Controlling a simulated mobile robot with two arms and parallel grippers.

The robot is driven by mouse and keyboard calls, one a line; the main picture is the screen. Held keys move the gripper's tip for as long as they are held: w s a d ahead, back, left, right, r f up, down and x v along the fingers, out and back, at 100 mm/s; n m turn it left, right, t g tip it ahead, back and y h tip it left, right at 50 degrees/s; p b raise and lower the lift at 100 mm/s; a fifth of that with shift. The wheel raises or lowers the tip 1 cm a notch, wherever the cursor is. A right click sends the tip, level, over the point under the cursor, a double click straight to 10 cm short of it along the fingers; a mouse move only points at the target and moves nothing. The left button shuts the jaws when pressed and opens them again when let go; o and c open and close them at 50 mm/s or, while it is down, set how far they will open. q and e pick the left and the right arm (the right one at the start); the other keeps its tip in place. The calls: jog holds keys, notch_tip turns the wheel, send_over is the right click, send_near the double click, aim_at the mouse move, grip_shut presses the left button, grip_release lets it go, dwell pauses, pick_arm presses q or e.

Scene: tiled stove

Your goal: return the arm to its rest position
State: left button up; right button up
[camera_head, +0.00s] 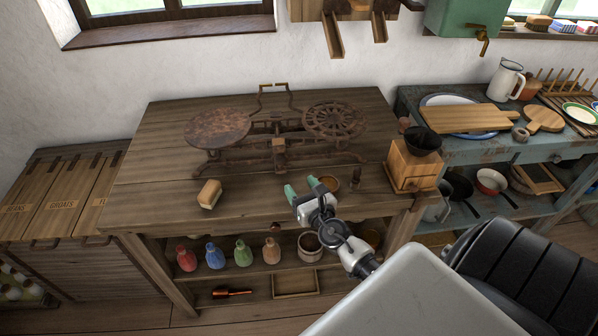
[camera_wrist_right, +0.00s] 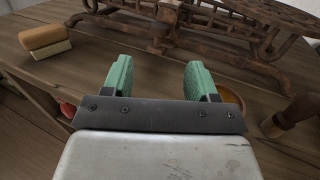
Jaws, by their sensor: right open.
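My right gripper (camera_head: 304,187) is over the front part of the wooden table (camera_head: 150,165), in front of the rusty balance scale (camera_head: 278,150). Its two green fingers are apart with nothing between them, as the right wrist view (camera_wrist_right: 158,78) also shows. The scale's base (camera_wrist_right: 190,35) lies beyond the fingertips in that view. My left gripper is not in view.
A small wood-and-cream block (camera_head: 209,194) lies on the table left of the gripper. A small bowl (camera_head: 328,184) sits close behind the fingers. A coffee grinder (camera_head: 412,165) stands at the right. Several coloured bottles (camera_head: 214,256) stand on the shelf below.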

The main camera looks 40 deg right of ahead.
dwell(0.4)
jog(key=s+r+m+g+h, duration=0.2)
jog(key=s+m+g+h, duration=0.55)
jog(key=m, duration=1.25)
jog(key=s+a+f+m+g+y, duration=0.3)
jog(key=s+a+m+g+y, duration=0.4)
jog(key=s+a+m+y, duration=0.7)
jog(key=s+a+f+n+g+h, duration=0.1)
jog(key=s+f+n+h, duration=0.2)
jog(key=f, duration=2.2)
jog(key=s+d+f+g, duration=0.1)
jog(key=s+d+f, duration=0.1)
jog(key=s+f, duration=1.4)
jog(key=shift+s+d+f+m, duration=0.3)
jog(key=shift+s+f, duration=0.1)
